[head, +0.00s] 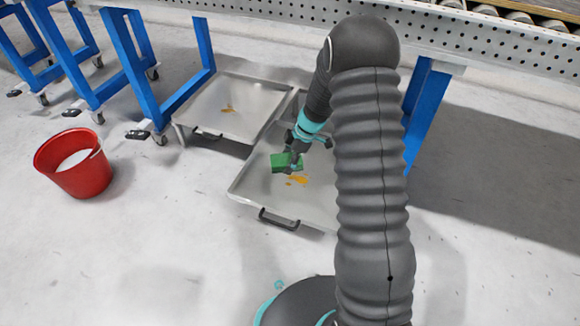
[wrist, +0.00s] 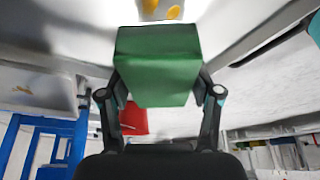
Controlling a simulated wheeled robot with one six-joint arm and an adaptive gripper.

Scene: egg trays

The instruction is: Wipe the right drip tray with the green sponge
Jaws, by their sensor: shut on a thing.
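My gripper (head: 292,158) is shut on the green sponge (head: 281,163). In the wrist view the sponge (wrist: 158,62) sits between the two fingers (wrist: 158,108). My gripper is over the right drip tray (head: 246,190), a shallow grey metal tray with a dark front handle. Orange-yellow spots (head: 299,180) lie on this tray just below and right of the sponge in the head view. Spots also show beyond the sponge in the wrist view (wrist: 175,12). I cannot tell whether the sponge touches the tray. My arm hides the tray's right part.
The left drip tray (head: 245,95) has a small orange-brown spot. A red bucket (head: 73,178) with whitish contents stands on the floor at left. Blue frames (head: 135,68) and a blue leg (head: 426,105) stand around under the perforated conveyor rail (head: 270,10). The front floor is clear.

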